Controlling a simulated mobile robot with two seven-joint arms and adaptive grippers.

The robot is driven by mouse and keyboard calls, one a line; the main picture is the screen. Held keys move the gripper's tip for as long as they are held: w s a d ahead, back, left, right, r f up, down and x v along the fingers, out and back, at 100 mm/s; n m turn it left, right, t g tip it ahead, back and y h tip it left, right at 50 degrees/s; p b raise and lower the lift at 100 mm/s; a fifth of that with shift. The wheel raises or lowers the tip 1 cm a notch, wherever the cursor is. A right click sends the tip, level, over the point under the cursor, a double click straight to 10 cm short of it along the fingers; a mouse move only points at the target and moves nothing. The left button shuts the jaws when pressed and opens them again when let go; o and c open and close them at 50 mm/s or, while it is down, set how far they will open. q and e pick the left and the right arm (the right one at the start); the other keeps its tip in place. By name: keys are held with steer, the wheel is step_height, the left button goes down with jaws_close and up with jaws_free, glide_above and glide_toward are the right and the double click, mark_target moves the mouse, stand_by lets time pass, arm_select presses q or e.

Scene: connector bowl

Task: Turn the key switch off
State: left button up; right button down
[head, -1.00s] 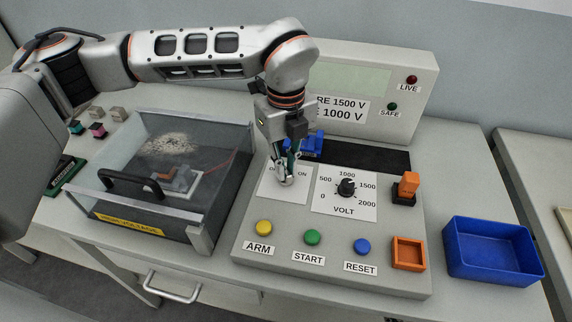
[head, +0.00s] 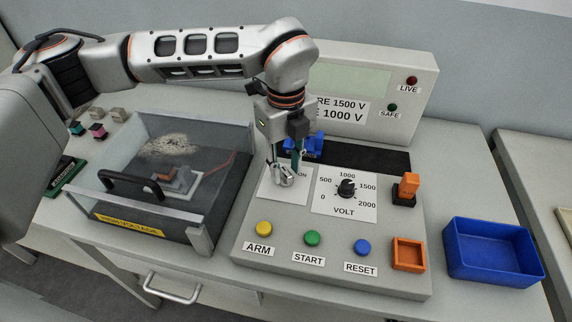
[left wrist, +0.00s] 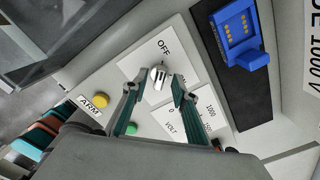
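The key switch (head: 286,180) is a small silver knob on a white label plate on the grey console. In the left wrist view the key switch (left wrist: 158,78) shows between my fingers, its bar lying roughly toward the printed OFF. ON is hidden there by a finger; in the head view ON is partly visible and OFF is covered. My left gripper (head: 284,178) points down over the switch. In the left wrist view its fingers (left wrist: 154,96) are spread, one on each side of the knob, with gaps visible. My right gripper is in neither view.
The volt dial (head: 346,187) stands just right of the switch. The ARM button (head: 264,228), START button (head: 312,238) and RESET button (head: 362,247) lie in front. A blue connector (head: 304,147) is behind the gripper. A clear-walled test box (head: 150,226) stands left, a blue bin (head: 494,270) right.

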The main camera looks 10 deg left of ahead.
mark_target(286, 171)
arm_select(q)
steer(key=shift+r, duration=0.1)
step_height(286, 171, up, 12)
stand_by(0.5)
stand_by(0.4)
